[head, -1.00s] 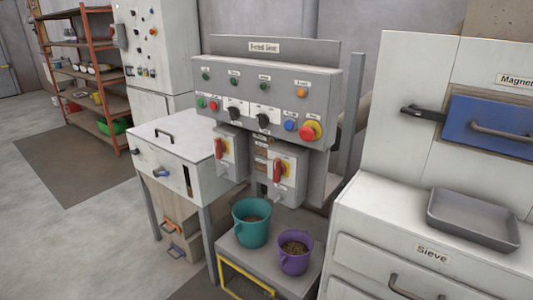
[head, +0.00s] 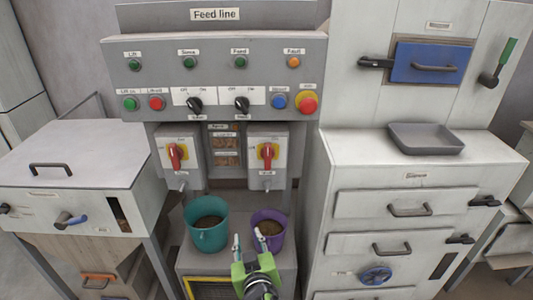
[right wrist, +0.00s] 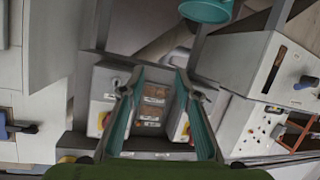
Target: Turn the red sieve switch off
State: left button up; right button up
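Two red rotary switches on yellow plates are on grey boxes under the feed line panel: a left one (head: 178,156) and a right one (head: 267,155). Both red handles stand about upright. Their small labels are too blurred to tell which is the sieve switch. My right gripper (head: 248,239) is low in front of the purple bucket, below the right switch and apart from both. In the right wrist view its fingers (right wrist: 158,112) are spread with nothing between them, and the switch boxes show partly hidden behind them. My left gripper is not in view.
The feed line panel (head: 220,75) has lights, buttons and two black knobs. A teal bucket (head: 206,226) and a purple bucket (head: 268,228) stand on a low stand. A white drawer cabinet (head: 340,190) with a grey tray (head: 427,139) is at right; a white-topped hopper (head: 85,155) is at left.

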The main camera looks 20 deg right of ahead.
notch_tip(320, 180, up, 14)
jog(key=d+m+t+h, duration=0.2)
jog(key=d+m, duration=0.1)
jog(key=m+t+h, duration=0.1)
send_near(268, 152)
jog(key=p+x, duration=0.1)
jog(key=x, duration=0.3)
jog(key=p+x, duration=0.2)
jog(key=x, duration=0.2)
jog(key=shift+r, duration=0.25)
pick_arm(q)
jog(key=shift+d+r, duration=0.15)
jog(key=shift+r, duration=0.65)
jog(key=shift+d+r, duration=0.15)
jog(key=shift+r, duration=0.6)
pick_arm(e)
jog(key=shift+x, duration=0.8)
jog(key=shift+f, duration=0.1)
grip_shut()
